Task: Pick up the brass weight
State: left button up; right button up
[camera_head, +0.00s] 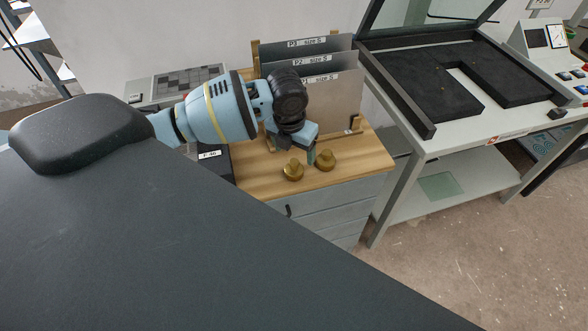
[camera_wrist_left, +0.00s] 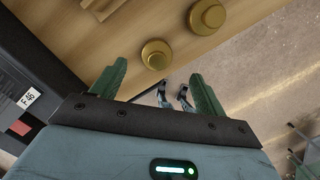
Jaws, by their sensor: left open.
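Two brass weights with knobs stand upright on the wooden cabinet top. One weight (camera_head: 293,171) is nearer the front left, and the other weight (camera_head: 325,160) is to its right. Both show in the left wrist view, one weight (camera_wrist_left: 157,55) just beyond the gap between my fingers and the other weight (camera_wrist_left: 207,17) farther up and right. My left gripper (camera_head: 305,156) is over the cabinet top, close to the weights. In the left wrist view my left gripper (camera_wrist_left: 157,75) has its green fingers apart with nothing between them. My right gripper is not in view.
Upright grey plates (camera_head: 325,75) labelled P1 to P3 stand in a wooden rack behind the gripper. A dark box (camera_head: 216,165) labelled F-46 is left of the weights. A machine with a black bed (camera_head: 420,80) is at the right. The wooden top (camera_head: 360,160) right of the weights is clear.

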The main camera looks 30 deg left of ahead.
aim_at(294, 161)
pick_arm(q)
jog(key=shift+w+a+f, duration=0.1)
jog(key=shift+w+f, duration=0.05)
jog(key=shift+f, duration=1.1)
jog(key=shift+w+a+f, duration=0.1)
jog(key=shift+w+f, duration=0.05)
jog(key=shift+f, duration=1.15)
jog(key=shift+w+f, duration=0.15)
jog(key=shift+f, duration=1.1)
jog(key=c, duration=1.4)
